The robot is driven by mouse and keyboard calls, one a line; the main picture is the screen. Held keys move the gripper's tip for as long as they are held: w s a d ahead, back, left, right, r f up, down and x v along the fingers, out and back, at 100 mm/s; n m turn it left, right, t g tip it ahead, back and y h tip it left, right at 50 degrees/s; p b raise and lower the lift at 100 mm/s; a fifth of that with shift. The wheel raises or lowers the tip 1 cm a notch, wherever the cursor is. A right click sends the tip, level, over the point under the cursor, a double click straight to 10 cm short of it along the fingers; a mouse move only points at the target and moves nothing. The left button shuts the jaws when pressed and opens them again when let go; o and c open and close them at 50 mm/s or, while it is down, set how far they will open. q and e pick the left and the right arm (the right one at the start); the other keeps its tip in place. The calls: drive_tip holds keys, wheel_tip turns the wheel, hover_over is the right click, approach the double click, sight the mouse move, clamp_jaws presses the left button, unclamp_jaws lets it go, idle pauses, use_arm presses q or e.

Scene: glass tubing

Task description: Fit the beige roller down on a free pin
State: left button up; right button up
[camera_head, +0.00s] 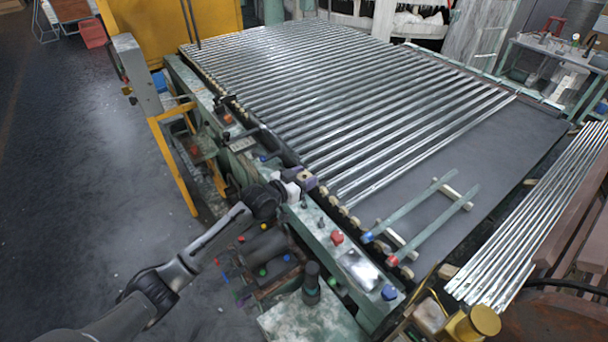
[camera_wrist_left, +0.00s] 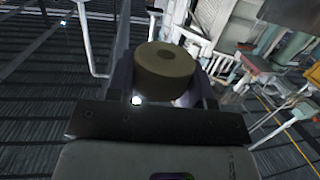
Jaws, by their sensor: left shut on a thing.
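My left gripper (camera_head: 305,179) reaches in from the left over the green rail (camera_head: 320,233) on the near side of the machine. It is shut on the beige roller (camera_wrist_left: 166,70), a short thick disc with a small dark hole in its face. In the left wrist view the roller sits between the two dark purple fingers. In the head view the roller is small and partly covered by the fingers. Short dark pins (camera_head: 320,222) stand on the rail just right of and below the gripper. I cannot tell whether the roller touches anything below. My right gripper is out of view.
Several pale rollers (camera_head: 344,211) line the edge of the bed of glass tubes (camera_head: 340,95). A red knob (camera_head: 337,237) and a blue knob (camera_head: 389,292) stand on the rail. Two greenish bars (camera_head: 420,218) lie on the dark bed (camera_head: 490,165). Loose tubes (camera_head: 530,235) lie at right.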

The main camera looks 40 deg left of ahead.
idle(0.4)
use_arm(q)
drive_tip(key=shift+r+p, duration=0.1)
drive_tip(key=shift+p, duration=0.35)
drive_tip(key=shift+f+b, duration=1.9)
drive_tip(key=shift+f, duration=1.1)
drive_tip(key=shift+p, duration=0.45)
